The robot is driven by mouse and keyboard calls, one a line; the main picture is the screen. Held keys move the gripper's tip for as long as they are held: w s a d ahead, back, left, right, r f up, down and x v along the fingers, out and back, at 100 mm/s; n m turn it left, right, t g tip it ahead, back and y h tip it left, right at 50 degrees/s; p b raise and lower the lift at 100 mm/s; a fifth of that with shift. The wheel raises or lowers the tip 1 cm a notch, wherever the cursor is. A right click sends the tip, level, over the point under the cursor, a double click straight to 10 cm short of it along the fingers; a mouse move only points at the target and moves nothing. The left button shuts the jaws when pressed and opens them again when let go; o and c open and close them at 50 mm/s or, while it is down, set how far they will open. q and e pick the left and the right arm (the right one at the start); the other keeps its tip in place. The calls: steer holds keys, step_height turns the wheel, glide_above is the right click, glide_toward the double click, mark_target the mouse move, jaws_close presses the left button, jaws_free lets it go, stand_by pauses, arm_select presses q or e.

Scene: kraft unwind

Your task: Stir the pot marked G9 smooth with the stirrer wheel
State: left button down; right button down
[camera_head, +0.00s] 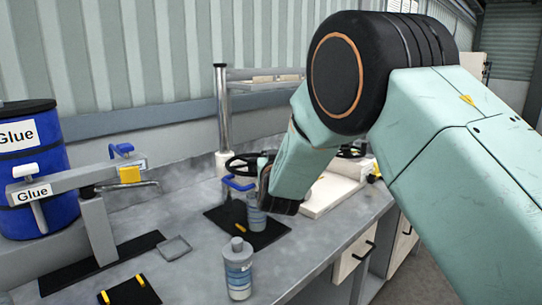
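My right arm comes in from the right and covers much of the middle. Its dark end, the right gripper (266,186), points down over the bench, and the arm hides most of its fingers. A dark wheel (237,162) shows behind it, partly hidden; it may be the stirrer wheel. A blue bracket-like handle (238,184) sits just below the wheel. I cannot make out a G9 mark on any pot. A grey-blue bottle (256,216) stands right below the gripper on a black mat (226,217); I cannot tell whether they touch. My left gripper is out of view.
Another grey bottle (238,270) stands at the bench front. A blue glue drum (33,160) and a grey glue dispenser arm (62,182) stand at left. A small square tray (174,248) and a black pad with yellow strips (129,291) lie nearby. Grey bench between is clear.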

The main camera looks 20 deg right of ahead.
steer(key=shift+s+f+m+g+h, duration=0.1)
steer(key=shift+f+m+g+h, duration=0.2)
steer(key=shift+f+m+h, duration=0.15)
steer(key=shift+a, duration=0.1)
steer(key=c, duration=1.7)
jaws_free()
steer(key=shift+s+r, duration=0.1)
steer(key=o, duration=0.5)
steer(key=shift+s+a+r, duration=0.2)
steer(key=shift+s+r, duration=0.3)
steer(key=shift+r, duration=0.1)
steer(key=shift+w+d+f, duration=0.2)
steer(key=shift+w+f, duration=0.2)
steer(key=shift+w, duration=0.15)
steer(key=v, duration=0.7)
steer(key=shift+s+a, duration=0.15)
steer(key=shift+s, duration=0.2)
steer(key=shift+w, duration=0.1)
